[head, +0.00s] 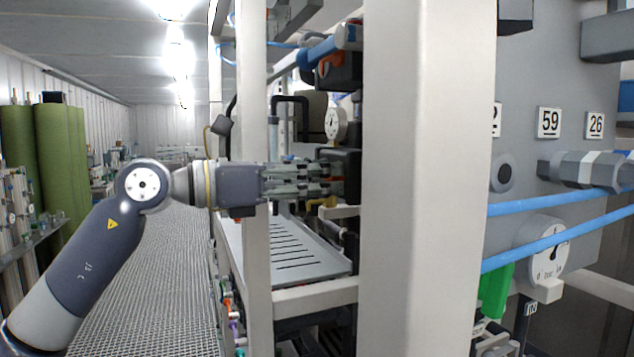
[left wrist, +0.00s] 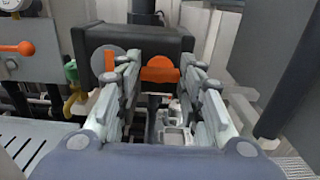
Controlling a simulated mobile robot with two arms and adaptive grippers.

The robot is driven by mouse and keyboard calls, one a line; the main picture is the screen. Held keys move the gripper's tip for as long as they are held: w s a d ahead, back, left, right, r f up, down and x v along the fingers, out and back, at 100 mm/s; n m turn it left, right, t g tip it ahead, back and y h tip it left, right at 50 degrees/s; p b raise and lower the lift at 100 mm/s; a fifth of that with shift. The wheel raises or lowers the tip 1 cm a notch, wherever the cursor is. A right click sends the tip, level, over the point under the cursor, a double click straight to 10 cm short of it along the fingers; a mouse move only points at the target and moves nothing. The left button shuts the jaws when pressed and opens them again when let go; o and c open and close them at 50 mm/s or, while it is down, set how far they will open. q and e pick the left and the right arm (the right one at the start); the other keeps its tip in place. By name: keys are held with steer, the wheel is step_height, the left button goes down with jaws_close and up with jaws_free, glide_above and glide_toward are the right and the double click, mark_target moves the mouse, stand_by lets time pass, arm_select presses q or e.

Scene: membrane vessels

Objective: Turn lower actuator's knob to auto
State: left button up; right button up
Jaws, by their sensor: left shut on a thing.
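The lower actuator is a black box (left wrist: 205,45) at the top middle of the left wrist view. On its face are a grey disc with an orange bar (left wrist: 109,60) and an orange knob (left wrist: 160,70) to the right of it. My left gripper (left wrist: 160,74) has one finger on each side of the orange knob and is shut on it. In the head view my left gripper (head: 335,178) reaches between the frame posts to the dark actuator (head: 349,163). My right gripper is not in view.
A pale post (head: 425,180) stands close to the right of the actuator, and a thinner post (head: 254,110) crosses near my left wrist. A second dark actuator (head: 340,72) sits above. A slotted tray (head: 285,250) lies below. An orange lever (left wrist: 18,48) is at left.

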arm_select(q)
steer(key=shift+f+m, duration=0.15)
steer(key=shift+m, duration=0.15)
steer(key=o, duration=1.1)
steer(key=shift+c, duration=0.2)
steer(key=v, duration=1.2)
steer(key=shift+w+d, duration=0.1)
